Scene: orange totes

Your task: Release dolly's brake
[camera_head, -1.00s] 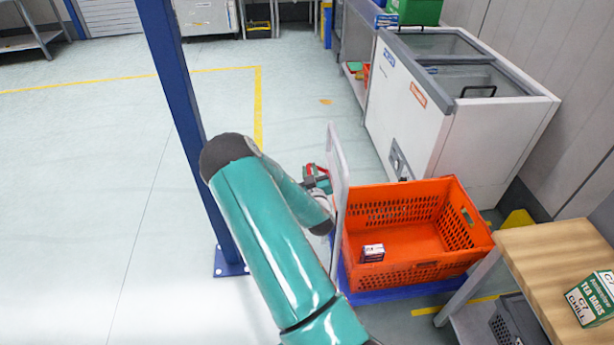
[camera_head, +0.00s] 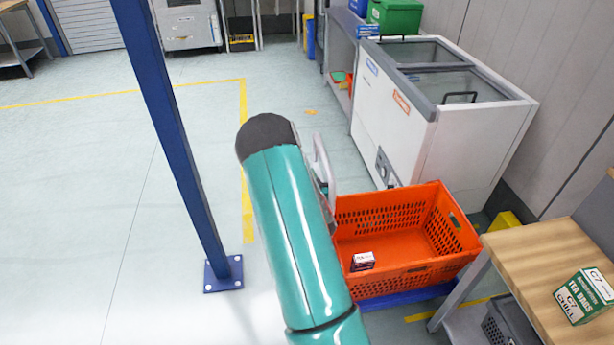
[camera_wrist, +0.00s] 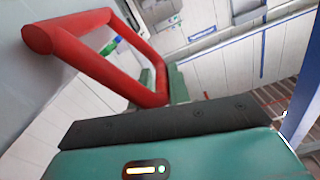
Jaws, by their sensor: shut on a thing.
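The dolly's blue base (camera_head: 408,297) shows under an orange tote (camera_head: 400,272), and its pale upright handle (camera_head: 325,165) stands at the tote's left side. My teal arm hides part of that handle and my gripper in the head view. In the wrist view, a red tubular bar (camera_wrist: 95,67), which looks like the brake handle, bends in a loop close to the camera. My gripper (camera_wrist: 165,88) shows only partly, as a dark green piece against the loop's far end, and is shut on the red bar. The exact finger contact is hidden.
A small box (camera_head: 362,261) lies in the tote. A blue post (camera_head: 175,130) rises left of my arm. The floor further left is clear.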

